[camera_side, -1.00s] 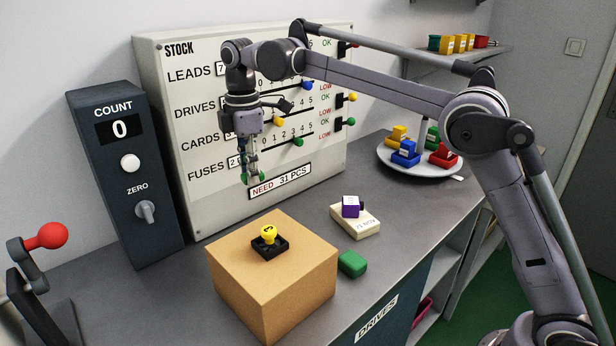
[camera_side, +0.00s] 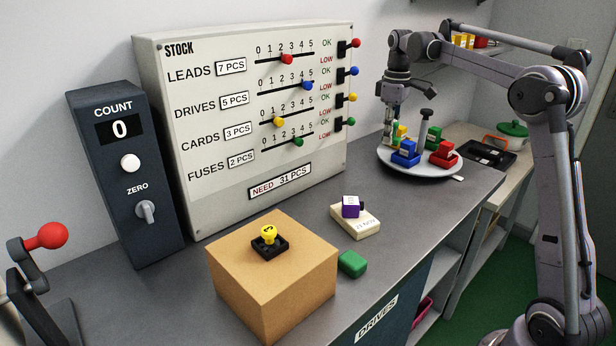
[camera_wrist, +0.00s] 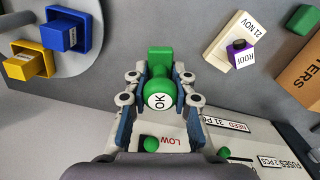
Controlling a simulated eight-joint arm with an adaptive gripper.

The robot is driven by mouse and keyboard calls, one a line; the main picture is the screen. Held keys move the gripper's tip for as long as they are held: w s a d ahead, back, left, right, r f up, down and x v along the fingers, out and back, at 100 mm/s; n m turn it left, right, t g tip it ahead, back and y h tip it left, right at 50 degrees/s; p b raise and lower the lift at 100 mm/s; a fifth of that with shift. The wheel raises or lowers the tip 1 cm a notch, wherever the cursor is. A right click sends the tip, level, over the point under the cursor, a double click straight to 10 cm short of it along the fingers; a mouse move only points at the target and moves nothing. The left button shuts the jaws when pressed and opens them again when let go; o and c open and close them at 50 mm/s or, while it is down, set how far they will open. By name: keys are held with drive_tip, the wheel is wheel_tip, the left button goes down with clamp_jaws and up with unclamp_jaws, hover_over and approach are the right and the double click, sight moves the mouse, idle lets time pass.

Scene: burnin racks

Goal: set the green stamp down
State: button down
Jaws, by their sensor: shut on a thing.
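My gripper (camera_side: 390,132) is shut on the green stamp (camera_wrist: 159,95), with fingers on both sides of it. In the wrist view the stamp's round end, marked OK, faces the camera, and its square green end is beyond the fingers.
The plate bears blue (camera_side: 405,153), red (camera_side: 444,155), yellow and green (camera_side: 433,138) pieces around a black-topped post (camera_side: 426,115). A cardboard box (camera_side: 270,290), green block (camera_side: 352,263) and cream block (camera_side: 355,222) stand nearer. The stock board (camera_side: 230,130) stands left.

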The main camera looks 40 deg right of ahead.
drive_tip(key=s+d+m, duration=0.4)
drive_tip(key=s+d, duration=0.3)
drive_tip(key=d, duration=0.2)
hover_over(376, 187)
drive_tip(key=shift+n, duration=0.3)
wheel_tip(376, 187, down, 12)
drive_tip(key=shift+s+f, duration=0.1)
drive_tip(key=shift+f, duration=2)
drive_tip(key=shift+f, duration=0.1)
drive_tip(key=c, duration=1.1)
unclamp_jaws()
